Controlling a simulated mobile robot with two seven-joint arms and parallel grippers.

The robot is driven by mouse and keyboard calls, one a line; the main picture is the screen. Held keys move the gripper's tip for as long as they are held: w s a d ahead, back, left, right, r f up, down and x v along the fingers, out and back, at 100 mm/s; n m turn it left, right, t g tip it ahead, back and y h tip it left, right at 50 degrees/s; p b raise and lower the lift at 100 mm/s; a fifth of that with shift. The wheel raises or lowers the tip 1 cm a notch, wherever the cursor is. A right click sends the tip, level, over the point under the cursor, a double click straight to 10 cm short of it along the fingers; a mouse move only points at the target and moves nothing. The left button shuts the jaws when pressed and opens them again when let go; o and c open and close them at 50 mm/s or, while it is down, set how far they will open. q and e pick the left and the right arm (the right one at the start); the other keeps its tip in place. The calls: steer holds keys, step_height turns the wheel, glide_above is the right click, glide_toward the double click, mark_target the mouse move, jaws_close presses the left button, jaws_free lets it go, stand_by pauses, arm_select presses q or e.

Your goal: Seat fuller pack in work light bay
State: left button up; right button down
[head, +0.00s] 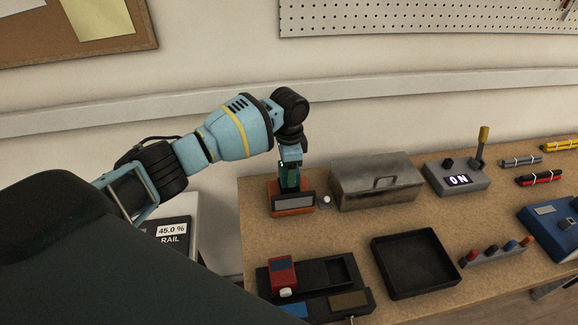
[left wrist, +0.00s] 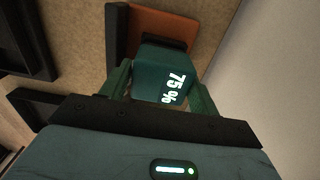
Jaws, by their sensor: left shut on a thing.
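My left gripper (head: 290,178) points down at the orange work light (head: 291,210), which has a grey front panel and stands at the back left of the bench. In the left wrist view the gripper (left wrist: 160,90) is shut on a teal pack (left wrist: 157,75) reading 75 %. The pack's far end is at the dark bay of the orange work light (left wrist: 165,24); I cannot tell how deep it sits. A red pack (head: 283,272) stands in the left bay of a black two-bay holder (head: 312,273). My right gripper is not in view.
A grey metal box (head: 376,181) stands close right of the work light, with a small white knob (head: 325,201) between. An empty black tray (head: 415,264) lies in front. A switch box (head: 457,179) reads ON. The wall is close behind the bench.

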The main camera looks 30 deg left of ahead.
arm_select(q)
steer(key=shift+f, duration=0.95)
steer(key=o, duration=1.2)
steer(key=shift+o, duration=0.5)
step_height(320, 180, up, 8)
steer(key=shift+f, duration=0.1)
